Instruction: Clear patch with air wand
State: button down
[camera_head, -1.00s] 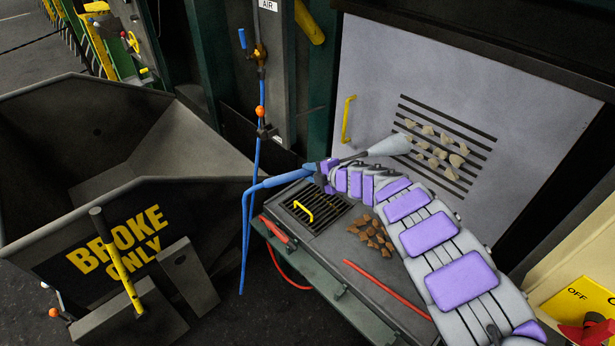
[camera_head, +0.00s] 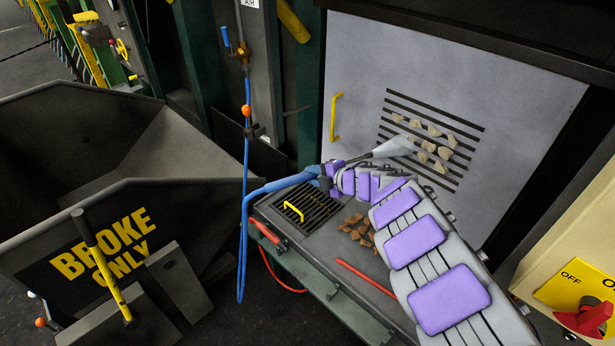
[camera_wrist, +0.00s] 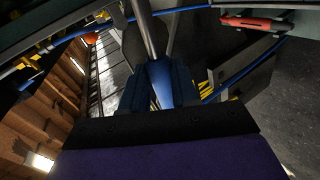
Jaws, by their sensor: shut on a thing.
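The air wand has a blue handle and a pale grey cone nozzle (camera_head: 393,147). My gripper (camera_head: 328,177) is shut on its handle; in the wrist view the fingers (camera_wrist: 160,88) close on both sides of the blue body (camera_wrist: 161,78). The nozzle points right, in front of the slotted patch (camera_head: 398,103) on the grey panel (camera_head: 355,60). Several tan scraps (camera_head: 434,130) lie on the slots. The nozzle overlaps the patch's lower left in the picture; I cannot tell the gap. A blue hose (camera_head: 243,230) hangs from the wand and links to the air valve (camera_head: 243,50).
A red bar (camera_head: 368,280) lies at the bench front. A "BROKE ONLY" bin (camera_head: 60,215) stands left. A yellow box with a red switch (camera_head: 585,315) is at lower right.

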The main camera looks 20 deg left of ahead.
jog(key=shift+s+d+f+b, duration=0.1)
jog(key=shift+s+d+b, duration=0.15)
jog(key=shift+d, duration=0.3)
jog(key=d+b, duration=0.1)
jog(key=s+d+b, duration=0.1)
jog(key=b, duration=0.1)
jog(key=shift+d, duration=0.4)
jog(key=shift+s+a+f+b, duration=0.1)
jog(key=shift+s+f+b, duration=0.1)
jog(key=shift+b, duration=0.2)
jog(key=d, duration=0.1)
jog(key=d+b, duration=0.1)
jog(key=d, duration=0.1)
jog(key=shift+s+r, duration=0.2)
jog(key=shift+s, duration=0.2)
jog(key=shift+s+d+f+b, duration=0.1)
jog(key=shift+b, duration=0.3)
jog(key=shift+s+d+b, duration=0.25)
jog(key=shift+d+b, duration=0.1)
jog(key=shift+d, duration=0.4)
jog(key=shift+s+d+b, duration=0.25)
jog(key=shift+d+b, duration=0.05)
jog(key=shift+d, duration=0.45)
